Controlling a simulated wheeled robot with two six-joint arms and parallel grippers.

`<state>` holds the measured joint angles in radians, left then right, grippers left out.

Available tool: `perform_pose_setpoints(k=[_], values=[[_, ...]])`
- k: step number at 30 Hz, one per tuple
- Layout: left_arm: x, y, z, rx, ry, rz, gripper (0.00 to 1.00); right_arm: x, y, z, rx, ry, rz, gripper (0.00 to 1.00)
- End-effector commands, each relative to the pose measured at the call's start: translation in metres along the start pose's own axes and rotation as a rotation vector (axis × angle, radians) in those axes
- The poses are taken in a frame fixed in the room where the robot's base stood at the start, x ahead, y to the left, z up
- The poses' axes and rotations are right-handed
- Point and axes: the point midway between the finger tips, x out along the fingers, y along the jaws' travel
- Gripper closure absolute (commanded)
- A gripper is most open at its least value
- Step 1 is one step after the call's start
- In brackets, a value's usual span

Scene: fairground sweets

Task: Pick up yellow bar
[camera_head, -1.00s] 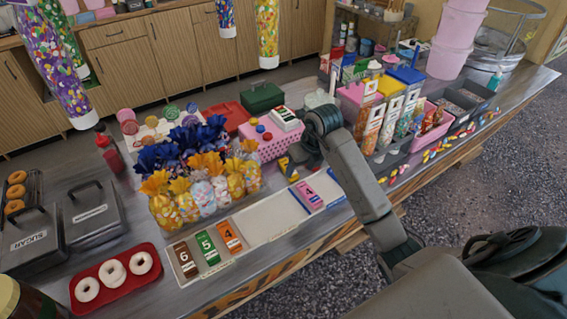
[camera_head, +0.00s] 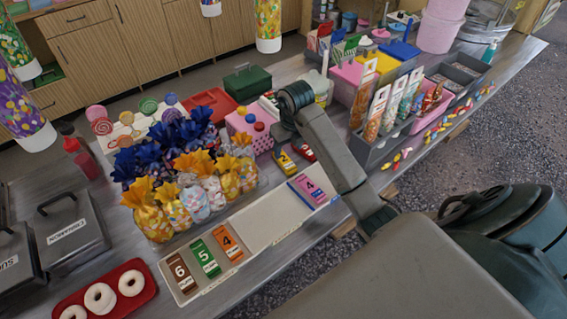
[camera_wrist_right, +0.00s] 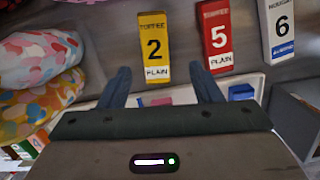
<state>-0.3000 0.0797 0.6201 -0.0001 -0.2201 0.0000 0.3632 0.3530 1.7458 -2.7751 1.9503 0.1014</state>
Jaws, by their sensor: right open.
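The yellow bar (camera_head: 284,163), marked 2, lies on the counter beside the pink basket in the head view. In the right wrist view the yellow bar (camera_wrist_right: 154,40) lies upright in the picture, just beyond the fingers. My right gripper (camera_wrist_right: 159,72) is open and empty, its two fingers apart on either side of the bar's near end, not touching it as far as I can tell. In the head view my right wrist hides the fingers. A red bar (camera_wrist_right: 217,38), marked 5, lies right of the yellow one. My left gripper is not in view.
A white bar (camera_wrist_right: 283,30) lies further right. Wrapped sweet bags (camera_head: 195,200) stand left of the yellow bar. The pink basket (camera_head: 262,143) is close behind it.

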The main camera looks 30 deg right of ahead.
Motion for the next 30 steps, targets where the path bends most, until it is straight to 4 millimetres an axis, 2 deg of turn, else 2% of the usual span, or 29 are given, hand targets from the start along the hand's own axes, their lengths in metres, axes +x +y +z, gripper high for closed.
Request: perform_pose_setpoints(k=[5, 9, 12, 21, 23, 29, 30], values=[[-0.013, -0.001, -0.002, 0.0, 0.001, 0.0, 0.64, 0.013, 0.003, 0.003, 0.0, 0.002, 0.002, 0.42], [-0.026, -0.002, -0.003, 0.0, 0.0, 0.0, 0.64, 0.034, 0.008, 0.006, 0.0, 0.003, 0.002, 0.42], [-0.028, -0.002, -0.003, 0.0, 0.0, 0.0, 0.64, 0.048, 0.007, 0.006, 0.0, 0.001, 0.0, 0.42], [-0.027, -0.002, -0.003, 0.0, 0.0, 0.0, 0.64, 0.056, 0.006, 0.007, -0.001, -0.002, -0.001, 0.42], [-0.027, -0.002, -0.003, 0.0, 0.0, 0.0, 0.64, 0.056, 0.006, 0.007, -0.001, -0.002, -0.001, 0.52], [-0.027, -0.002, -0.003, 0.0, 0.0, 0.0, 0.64, 0.056, 0.006, 0.007, -0.001, -0.002, -0.001, 0.91], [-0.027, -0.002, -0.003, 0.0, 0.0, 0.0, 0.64, 0.056, 0.006, 0.007, -0.001, -0.003, -0.001, 0.92]])
